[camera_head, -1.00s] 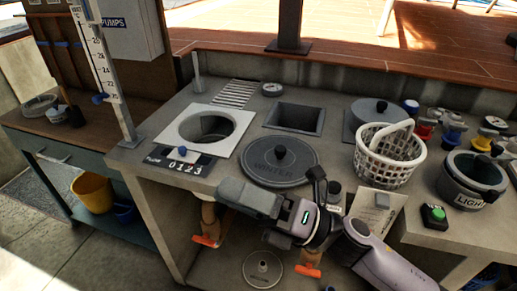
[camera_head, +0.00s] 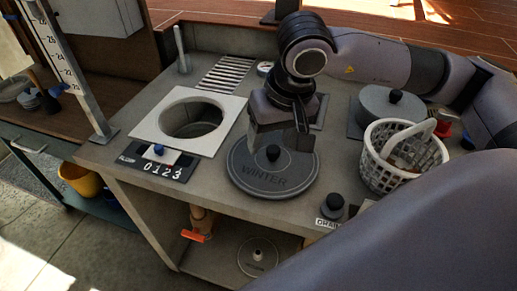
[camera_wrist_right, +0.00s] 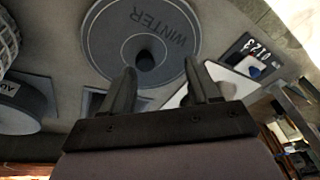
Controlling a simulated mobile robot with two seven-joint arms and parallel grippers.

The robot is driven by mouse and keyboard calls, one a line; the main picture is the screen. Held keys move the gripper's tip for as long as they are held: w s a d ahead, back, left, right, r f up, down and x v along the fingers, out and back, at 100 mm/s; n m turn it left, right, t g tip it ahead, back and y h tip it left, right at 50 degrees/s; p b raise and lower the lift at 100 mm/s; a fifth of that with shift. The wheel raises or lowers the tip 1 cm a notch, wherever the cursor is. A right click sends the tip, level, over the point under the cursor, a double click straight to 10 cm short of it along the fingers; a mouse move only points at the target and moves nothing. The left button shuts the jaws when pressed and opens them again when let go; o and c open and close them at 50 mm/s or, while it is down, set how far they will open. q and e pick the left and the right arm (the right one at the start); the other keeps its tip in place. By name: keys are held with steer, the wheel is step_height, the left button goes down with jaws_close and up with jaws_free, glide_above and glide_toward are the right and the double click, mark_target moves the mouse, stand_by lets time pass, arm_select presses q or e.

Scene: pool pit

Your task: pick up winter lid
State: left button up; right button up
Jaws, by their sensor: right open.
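The winter lid (camera_head: 262,186) is a round grey disc marked WINTER with a black knob (camera_head: 273,153) at its middle. It lies flat on the counter. My right gripper (camera_head: 284,146) is open above the lid, its fingers pointing down near the knob. In the right wrist view the lid (camera_wrist_right: 112,40) lies beyond the two spread fingers (camera_wrist_right: 165,84), with the knob (camera_wrist_right: 145,60) ahead of the gap between them and nothing held. My left gripper is not in view.
A white square frame with a round opening (camera_head: 222,107) is left of the lid, beside a 0123 counter plate (camera_head: 150,172). A white basket (camera_head: 378,172) and another knobbed grey lid (camera_head: 375,105) stand to the right. A large part of my arm covers the lower right.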

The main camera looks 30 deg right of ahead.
mark_target(273, 148)
steer(key=shift+t+h, duration=0.3)
steer(key=shift+h, duration=0.2)
steer(key=w+d+f, duration=0.1)
steer(key=f, duration=0.1)
steer(key=w+f+p, duration=0.1)
steer(key=f, duration=0.1)
steer(key=d+f, duration=0.1)
steer(key=f, duration=0.1)
steer(key=shift+w+d, duration=0.35)
steer(key=shift+w, duration=0.05)
steer(key=shift+r, duration=0.1)
jaws_close()
